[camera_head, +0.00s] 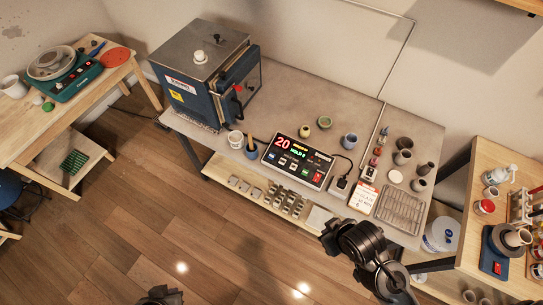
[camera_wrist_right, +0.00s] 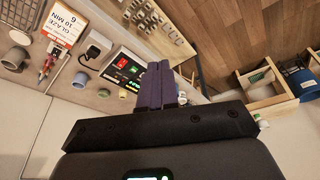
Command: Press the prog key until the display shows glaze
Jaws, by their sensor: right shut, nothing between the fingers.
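The controller (camera_head: 297,160) is a dark panel on the grey bench, with a red 20, smaller yellow and green text, and a row of coloured keys. The green text looks like HOLD 0; the key labels are too small to read. In the right wrist view the controller (camera_wrist_right: 122,68) is partly hidden behind my fingers. My right gripper (camera_wrist_right: 158,68) is shut and empty, its fingers together. In the head view my right arm's dark end (camera_head: 333,238) is in front of the bench, apart from the keys. Part of my left arm's end (camera_head: 160,296) shows at the bottom edge.
A blue kiln (camera_head: 205,85) stands left of the controller. A white mug (camera_head: 235,139), a blue cup with a tool (camera_head: 251,146) and small pots flank it. A black plug (camera_head: 339,186), a printed card (camera_head: 363,198) and a wire rack (camera_head: 400,211) lie to its right.

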